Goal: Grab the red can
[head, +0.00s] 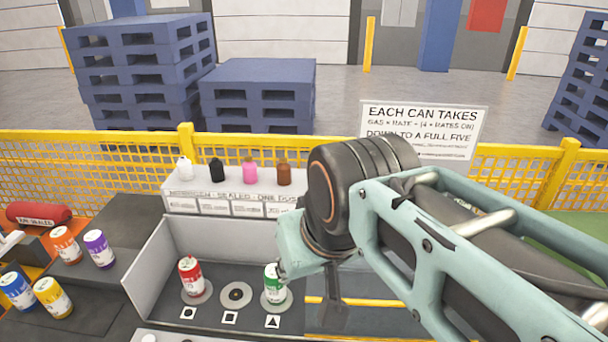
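The red can (191,278), with a white label, stands upright on a round pale pad at the left of a walled grey bay, behind a circle mark. My arm crosses the right half of the head view, well to the right of the red can. A dark grey part at its lower end, probably my gripper (332,302), shows to the right of the green can (273,284). It is apart from the red can. Its fingers cannot be made out, and nothing is seen held.
An empty round pad (236,295) lies between the red and green cans. A light wall (163,262) stands left of the red can. Orange (65,246), purple (98,250), blue (18,292) and yellow (53,298) cans stand further left. Small bottles line a shelf (235,192) behind.

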